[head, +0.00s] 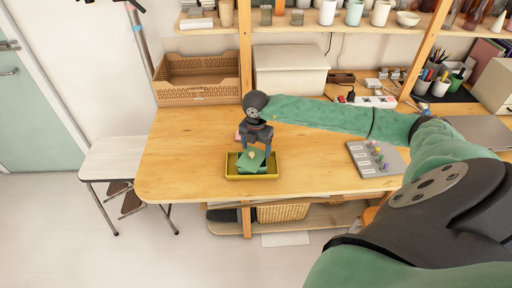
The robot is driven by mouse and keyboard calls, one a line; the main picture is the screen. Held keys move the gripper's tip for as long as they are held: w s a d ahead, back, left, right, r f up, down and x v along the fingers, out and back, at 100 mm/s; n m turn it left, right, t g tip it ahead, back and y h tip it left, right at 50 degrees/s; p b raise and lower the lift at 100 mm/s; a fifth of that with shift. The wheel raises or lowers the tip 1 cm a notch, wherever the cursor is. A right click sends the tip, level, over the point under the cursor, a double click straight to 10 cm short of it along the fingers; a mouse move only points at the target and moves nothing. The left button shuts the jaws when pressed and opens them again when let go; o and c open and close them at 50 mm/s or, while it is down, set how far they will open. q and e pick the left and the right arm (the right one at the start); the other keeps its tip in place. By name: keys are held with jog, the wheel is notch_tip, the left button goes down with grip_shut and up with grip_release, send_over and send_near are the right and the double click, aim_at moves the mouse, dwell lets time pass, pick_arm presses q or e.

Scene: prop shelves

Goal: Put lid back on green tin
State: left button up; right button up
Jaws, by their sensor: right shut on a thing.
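A green piece with a small pale knob on top, which looks like the lid (246,161), shows between the fingers of my right gripper (255,150). My right gripper points down and is shut on this lid, which looks tilted. Below it more green shows, seemingly the green tin (252,170), inside a shallow yellow tray (252,178) near the table's front edge. Whether lid and tin touch cannot be told at this size. My left gripper is not in view.
The wooden table (190,165) is clear left of the tray. A grey board with coloured knobs (376,160) lies to the right. A woven crate (195,80) and a white box (289,72) stand behind. A power strip (373,101) lies at the back right.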

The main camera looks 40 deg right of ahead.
jog(key=o, duration=1)
jog(key=shift+o, duration=0.3)
jog(key=shift+r, duration=0.1)
jog(key=shift+r+p, duration=1.15)
jog(key=shift+r, duration=2.25)
grip_shut()
